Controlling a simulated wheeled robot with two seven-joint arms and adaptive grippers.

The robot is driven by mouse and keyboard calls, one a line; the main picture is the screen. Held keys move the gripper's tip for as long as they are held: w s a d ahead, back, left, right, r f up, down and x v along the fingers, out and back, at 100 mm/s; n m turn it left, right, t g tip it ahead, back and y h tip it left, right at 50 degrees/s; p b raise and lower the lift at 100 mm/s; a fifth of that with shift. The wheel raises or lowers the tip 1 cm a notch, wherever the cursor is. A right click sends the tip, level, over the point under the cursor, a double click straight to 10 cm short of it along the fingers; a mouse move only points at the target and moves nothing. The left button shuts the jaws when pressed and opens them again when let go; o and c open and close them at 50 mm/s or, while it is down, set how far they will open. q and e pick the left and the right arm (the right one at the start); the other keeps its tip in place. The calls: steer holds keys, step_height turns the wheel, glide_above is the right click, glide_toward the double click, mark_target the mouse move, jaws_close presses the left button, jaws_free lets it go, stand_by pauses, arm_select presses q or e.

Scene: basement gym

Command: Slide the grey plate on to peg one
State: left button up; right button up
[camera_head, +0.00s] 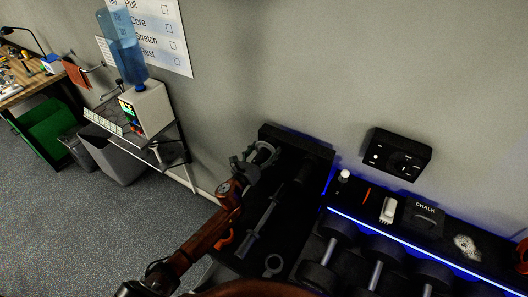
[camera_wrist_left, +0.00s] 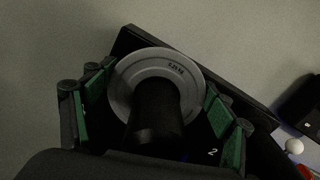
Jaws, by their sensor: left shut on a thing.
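The grey plate (camera_wrist_left: 125,82) shows in the left wrist view as a round disc with small dark markings on its face. My left gripper (camera_wrist_left: 159,84) is shut on its rim, with a green-padded finger at each side. A black cylindrical peg (camera_wrist_left: 155,112) stands out from the plate's middle towards the camera, and the plate appears to be around it. How far along the peg it sits I cannot tell. In the head view my left gripper (camera_head: 258,160) and the plate's grey rim are at the black rack (camera_head: 296,143). My right gripper is not in view.
A dark bar (camera_head: 260,225) and a small ring (camera_head: 273,264) lie nearer on the rack. A white "2" (camera_wrist_left: 212,152) marks the black surface beside the peg. To the right are dumbbells (camera_head: 375,262), a chalk box (camera_head: 424,217) and a black wall box (camera_head: 398,155).

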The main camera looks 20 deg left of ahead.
arm_select(q)
steer(key=shift+w+d, duration=0.1)
steer(key=shift+w, duration=0.85)
steer(key=shift+w+b, duration=0.2)
steer(key=shift+b, duration=0.1)
steer(key=o, duration=1.4)
steer(key=shift+o, duration=0.2)
steer(key=shift+s+f, duration=0.1)
steer(key=shift+s, duration=0.05)
steer(key=s+a, duration=0.1)
steer(key=s, duration=1)
steer(key=shift+s+a, duration=0.3)
steer(key=shift+s, duration=0.1)
